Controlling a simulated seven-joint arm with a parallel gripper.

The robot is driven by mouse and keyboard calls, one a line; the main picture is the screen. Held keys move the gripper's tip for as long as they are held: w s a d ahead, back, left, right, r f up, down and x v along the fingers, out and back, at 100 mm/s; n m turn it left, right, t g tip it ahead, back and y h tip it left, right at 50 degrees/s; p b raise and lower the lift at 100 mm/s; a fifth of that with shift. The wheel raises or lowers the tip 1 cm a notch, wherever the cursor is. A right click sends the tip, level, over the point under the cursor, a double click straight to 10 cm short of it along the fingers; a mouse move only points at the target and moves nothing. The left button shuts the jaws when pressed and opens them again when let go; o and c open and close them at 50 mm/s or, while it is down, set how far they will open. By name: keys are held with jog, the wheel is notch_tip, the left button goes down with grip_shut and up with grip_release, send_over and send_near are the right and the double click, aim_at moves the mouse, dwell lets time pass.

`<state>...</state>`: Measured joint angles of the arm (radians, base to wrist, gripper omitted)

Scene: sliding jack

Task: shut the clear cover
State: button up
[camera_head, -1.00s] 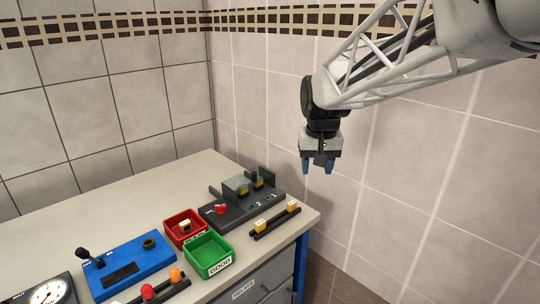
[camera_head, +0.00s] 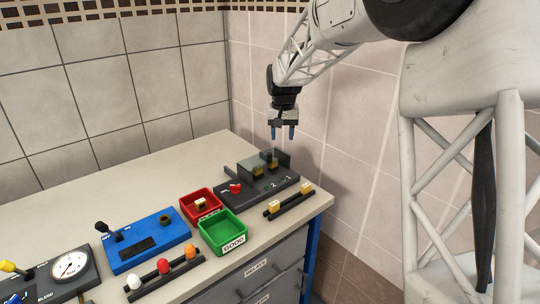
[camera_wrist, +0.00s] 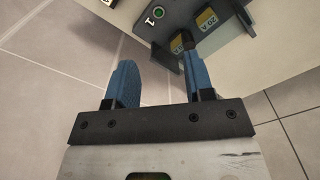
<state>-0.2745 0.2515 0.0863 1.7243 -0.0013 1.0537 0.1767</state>
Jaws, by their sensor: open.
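The dark sliding-jack fixture (camera_head: 228,197) sits at the back right of the bench, with a red knob (camera_head: 235,188) and two yellow blocks (camera_head: 258,169) in its raised part. A see-through cover (camera_head: 246,167) shows faintly around these blocks; its exact position is hard to tell. My gripper (camera_head: 282,134) points down with blue fingers apart and empty, above and slightly right of the fixture's back end. In the wrist view my gripper (camera_wrist: 160,78) is open, with a yellow block marked 20 A (camera_wrist: 207,18) and a green-ringed button (camera_wrist: 157,13) beyond the fingers.
A dark rail with two pale yellow blocks (camera_head: 274,206) lies in front of the fixture. A red bin (camera_head: 196,211) and a green bin (camera_head: 218,244) stand to its left. A blue lever box (camera_head: 150,252) and a gauge (camera_head: 70,266) are farther left. Tiled walls stand close behind.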

send_over(269, 154)
jog(key=f, duration=0.3)
jog(key=shift+w+f, duration=0.2)
jog(key=shift+f, duration=0.2)
jog(key=shift+f, duration=3.9)
grip_shut()
